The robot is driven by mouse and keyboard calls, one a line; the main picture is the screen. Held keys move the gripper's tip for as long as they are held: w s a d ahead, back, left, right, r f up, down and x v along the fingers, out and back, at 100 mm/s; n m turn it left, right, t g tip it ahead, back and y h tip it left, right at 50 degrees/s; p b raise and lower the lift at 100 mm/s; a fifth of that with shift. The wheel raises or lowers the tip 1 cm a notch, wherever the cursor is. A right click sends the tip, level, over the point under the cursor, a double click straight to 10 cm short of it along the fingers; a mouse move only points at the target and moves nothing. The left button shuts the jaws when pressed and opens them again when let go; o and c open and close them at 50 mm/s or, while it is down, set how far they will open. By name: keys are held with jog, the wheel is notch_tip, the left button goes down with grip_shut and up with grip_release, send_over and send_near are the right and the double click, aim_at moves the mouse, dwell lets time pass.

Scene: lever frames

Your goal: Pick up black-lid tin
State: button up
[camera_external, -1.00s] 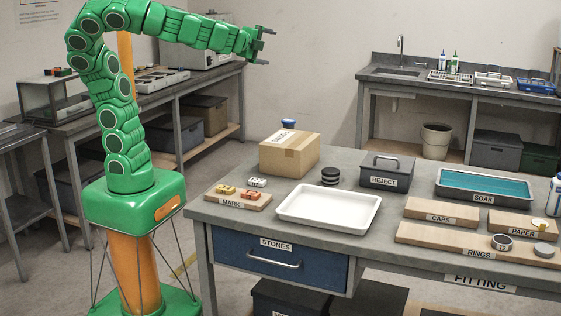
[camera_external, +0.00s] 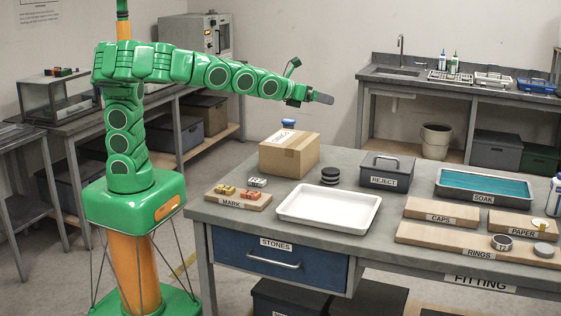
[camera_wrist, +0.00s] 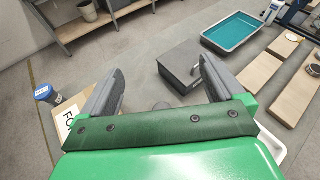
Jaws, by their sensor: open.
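The black-lid tin (camera_external: 330,176) is a small dark round tin with a light band, standing upright on the table between the cardboard box and the grey REJECT box. My gripper (camera_external: 318,97) is open and empty, high above the table and well above the tin. In the wrist view both fingers of my gripper (camera_wrist: 160,85) stand wide apart.
The cardboard box (camera_external: 289,155) stands left of the tin, with a blue-lidded container (camera_external: 288,123) behind it. The REJECT box (camera_external: 387,172) is to the right. A white tray (camera_external: 329,222) lies in front. The SOAK tray (camera_external: 485,185) and wooden boards lie further right.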

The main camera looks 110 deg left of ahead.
notch_tip(320, 180, down, 2)
jog(key=f+m, duration=0.1)
send_near(330, 170)
jog(key=shift+w+a+f+g, duration=0.2)
jog(key=shift+w+a, duration=0.15)
jog(key=shift+a, duration=0.15)
jog(key=shift+w+a+f+g, duration=0.1)
jog(key=shift+w+a+g, duration=0.1)
jog(key=shift+w+a, duration=0.25)
jog(key=shift+x, duration=3.9)
jog(key=shift+w+d+f, duration=0.1)
jog(key=shift+w+d, duration=0.05)
jog(key=c, duration=1.1)
